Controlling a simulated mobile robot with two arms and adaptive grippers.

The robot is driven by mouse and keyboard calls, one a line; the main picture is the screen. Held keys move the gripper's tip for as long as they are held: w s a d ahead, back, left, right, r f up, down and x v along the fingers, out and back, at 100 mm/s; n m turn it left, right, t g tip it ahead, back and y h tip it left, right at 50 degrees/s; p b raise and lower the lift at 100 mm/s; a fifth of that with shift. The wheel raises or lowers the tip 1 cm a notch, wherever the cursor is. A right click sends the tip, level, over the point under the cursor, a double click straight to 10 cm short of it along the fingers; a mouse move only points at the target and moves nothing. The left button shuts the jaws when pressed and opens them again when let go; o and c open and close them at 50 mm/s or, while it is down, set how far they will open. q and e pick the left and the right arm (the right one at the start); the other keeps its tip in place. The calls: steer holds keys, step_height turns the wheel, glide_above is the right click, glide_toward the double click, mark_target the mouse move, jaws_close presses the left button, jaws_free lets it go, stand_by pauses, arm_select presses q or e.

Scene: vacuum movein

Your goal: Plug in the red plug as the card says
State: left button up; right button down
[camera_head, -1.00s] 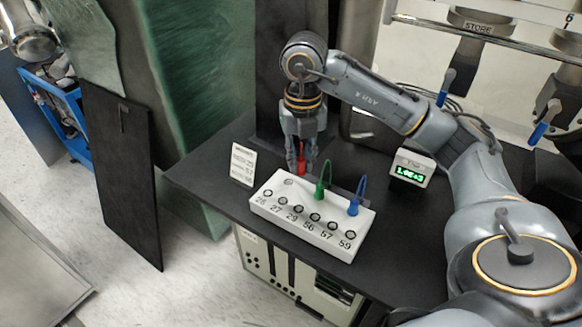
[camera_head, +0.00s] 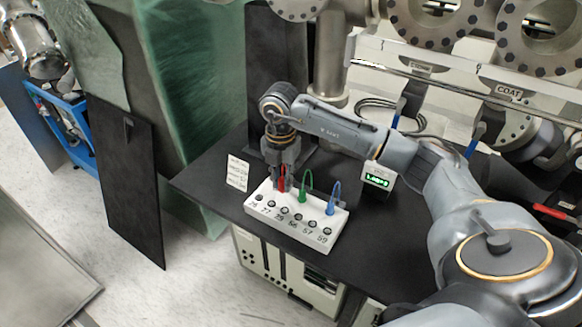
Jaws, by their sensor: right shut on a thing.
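The white socket block (camera_head: 297,228) lies on the black table, with a front row of numbered round sockets. The labels seem to read 26, 27, 29, 56, 57, 59. The white card (camera_head: 237,173) stands left of the block; its print is too small to read. My right gripper (camera_head: 281,186) points down over the block's back left part, shut on the red plug (camera_head: 283,178). I cannot tell whether the plug touches the block. A green plug (camera_head: 303,194) and a blue plug (camera_head: 332,205) stand upright in the block's back row. My left gripper is not in view.
A small box with a green lit display (camera_head: 378,179) stands right of the block. My right arm reaches across above the table's back. Pipes and flanges rise behind.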

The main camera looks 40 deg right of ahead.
steer(key=shift+d+f+m+p, duration=0.25)
steer(key=shift+f+m+p, duration=0.25)
steer(key=shift+f, duration=0.5)
steer(key=shift+w+f+b, duration=0.15)
steer(key=shift+f+b, duration=0.6)
steer(key=shift+f, duration=0.45)
steer(key=shift+f+b, duration=0.75)
steer(key=shift+b, duration=0.05)
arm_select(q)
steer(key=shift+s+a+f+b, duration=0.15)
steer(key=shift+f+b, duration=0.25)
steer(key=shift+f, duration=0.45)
arm_select(e)
steer(key=shift+f, duration=0.6)
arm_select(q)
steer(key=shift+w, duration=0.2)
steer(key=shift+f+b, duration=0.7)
arm_select(e)
steer(key=shift+f, duration=1.05)
